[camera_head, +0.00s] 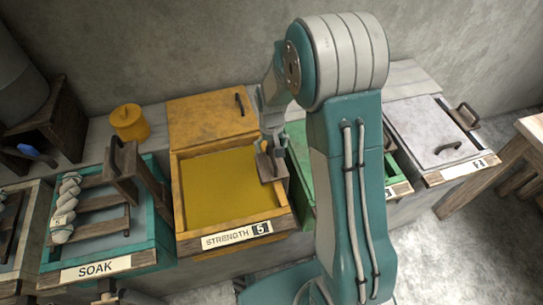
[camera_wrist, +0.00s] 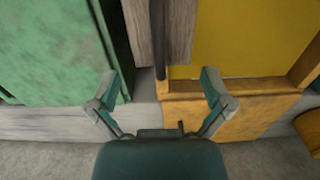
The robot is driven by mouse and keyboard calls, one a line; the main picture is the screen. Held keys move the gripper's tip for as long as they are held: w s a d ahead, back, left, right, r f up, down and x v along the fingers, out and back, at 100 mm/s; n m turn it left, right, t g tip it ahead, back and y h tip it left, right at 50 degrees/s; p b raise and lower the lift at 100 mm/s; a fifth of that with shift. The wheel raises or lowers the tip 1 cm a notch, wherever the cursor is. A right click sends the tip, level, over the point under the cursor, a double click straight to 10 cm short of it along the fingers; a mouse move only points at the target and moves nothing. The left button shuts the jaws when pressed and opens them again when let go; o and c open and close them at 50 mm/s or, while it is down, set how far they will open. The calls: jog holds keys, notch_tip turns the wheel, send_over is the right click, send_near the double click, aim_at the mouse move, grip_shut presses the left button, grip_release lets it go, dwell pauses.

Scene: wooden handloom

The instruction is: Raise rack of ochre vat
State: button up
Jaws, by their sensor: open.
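The ochre vat (camera_head: 180,205) is a yellow-orange wooden box of ochre liquid, labelled STRENGTH 5. A grey-brown wooden rack end with a dark handle (camera_head: 268,168) stands at its right edge; the rest of the rack is not visible. My gripper (camera_head: 270,140) is just above and behind this rack end, partly hidden by my arm. In the wrist view, my gripper (camera_wrist: 162,82) is open, its fingers spread apart and empty. The grey wooden piece (camera_wrist: 178,30) and a dark bar (camera_wrist: 159,45) lie ahead between the fingers. Contact cannot be told.
The ochre lid (camera_head: 208,115) lies behind the vat. The green vat (camera_head: 300,165) is close on the right, partly hidden by my arm. The SOAK vat (camera_head: 150,235) with its rack stands left. A grey-lidded vat (camera_head: 425,130) is farther right, and an ochre pot (camera_head: 129,122) sits behind.

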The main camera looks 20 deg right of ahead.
aim_at(272, 155)
jog(key=shift+f, duration=2)
jog(key=shift+f, duration=0.1)
jog(key=shift+f, duration=0.25)
grip_shut()
jog(key=shift+s, duration=0.1)
jog(key=shift+r, duration=0.1)
notch_tip(272, 155, up, 18)
jog(key=shift+r, duration=0.15)
